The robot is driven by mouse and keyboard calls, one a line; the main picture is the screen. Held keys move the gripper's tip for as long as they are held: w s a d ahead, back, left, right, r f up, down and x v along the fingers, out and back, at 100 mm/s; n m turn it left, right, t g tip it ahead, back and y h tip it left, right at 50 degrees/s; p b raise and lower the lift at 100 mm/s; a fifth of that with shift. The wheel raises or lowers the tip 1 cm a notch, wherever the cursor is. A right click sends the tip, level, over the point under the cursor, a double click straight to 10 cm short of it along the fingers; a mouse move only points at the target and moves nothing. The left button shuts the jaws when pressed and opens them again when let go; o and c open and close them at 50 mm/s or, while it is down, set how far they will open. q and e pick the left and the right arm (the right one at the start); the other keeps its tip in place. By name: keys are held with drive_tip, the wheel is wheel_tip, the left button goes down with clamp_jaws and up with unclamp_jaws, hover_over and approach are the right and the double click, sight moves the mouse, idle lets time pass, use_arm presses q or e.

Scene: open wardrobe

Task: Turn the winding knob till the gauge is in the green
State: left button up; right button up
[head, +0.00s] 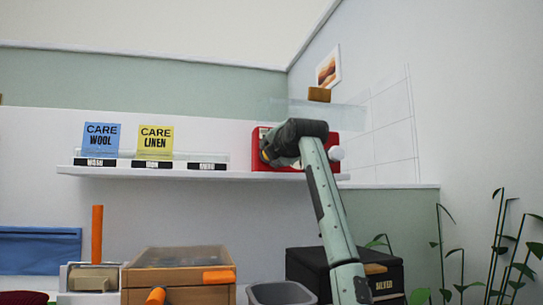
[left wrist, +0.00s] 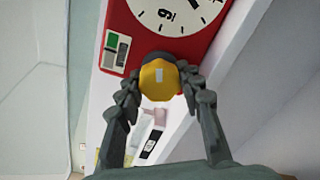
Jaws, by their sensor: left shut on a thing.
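The red clock-like device (head: 344,138) stands on the white shelf, partly hidden behind my left arm in the head view. In the left wrist view its red face (left wrist: 125,22) carries a white dial (left wrist: 180,16), cut off at the top. Beside the dial is a small white gauge panel (left wrist: 122,57) with a green patch (left wrist: 112,40) and dark patches; I cannot tell where its pointer stands. The yellow winding knob (left wrist: 157,76) sits between the fingers of my left gripper (left wrist: 158,92), which is shut on it. My right gripper is not in view.
The white shelf (head: 200,174) runs left, with blue (head: 101,138) and yellow (head: 155,140) care cards. A wooden box (head: 180,262), a black box (head: 310,265) and a grey bin (head: 281,293) are below. Plants (head: 500,250) stand at the right.

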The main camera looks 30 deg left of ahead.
use_arm(q)
drive_tip(key=shift+f+m, duration=0.15)
drive_tip(key=shift+m, duration=1.85)
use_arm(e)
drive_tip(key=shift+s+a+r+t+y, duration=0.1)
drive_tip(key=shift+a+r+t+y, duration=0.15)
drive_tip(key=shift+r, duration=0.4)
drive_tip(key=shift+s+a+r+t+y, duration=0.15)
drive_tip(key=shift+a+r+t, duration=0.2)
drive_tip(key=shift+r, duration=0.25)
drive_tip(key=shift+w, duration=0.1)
use_arm(q)
drive_tip(key=o, duration=1.2)
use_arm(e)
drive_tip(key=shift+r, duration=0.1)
use_arm(q)
drive_tip(key=shift+s, duration=0.1)
drive_tip(key=shift+s+d, duration=0.15)
drive_tip(key=shift+d, duration=0.15)
drive_tip(key=v, duration=1.1)
drive_tip(key=shift+s, duration=0.15)
